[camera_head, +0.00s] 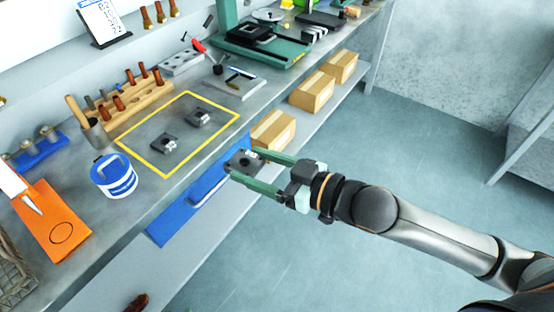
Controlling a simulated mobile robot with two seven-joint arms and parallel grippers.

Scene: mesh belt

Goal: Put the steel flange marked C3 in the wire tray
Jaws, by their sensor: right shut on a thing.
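My right gripper (241,160) reaches in from the right and is shut on a dark steel flange (244,159). It holds the flange out past the bench's front edge, above the lower shelf. A small pale mark shows on this flange, but I cannot read it. Two similar dark flanges, a nearer one (164,143) and a farther one (198,118), lie inside the yellow outline on the bench; their marks are unreadable too. A wire-mesh tray (14,276), cut off by the picture's left edge, stands at the bench's near left. My left gripper is not in view.
A blue-and-white tub (114,176) and an orange board (54,222) stand on the bench between the outline and the mesh tray. A wooden rack (140,101) lies behind the outline. Cardboard boxes (273,130) and a blue mat (172,220) are on the lower shelf.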

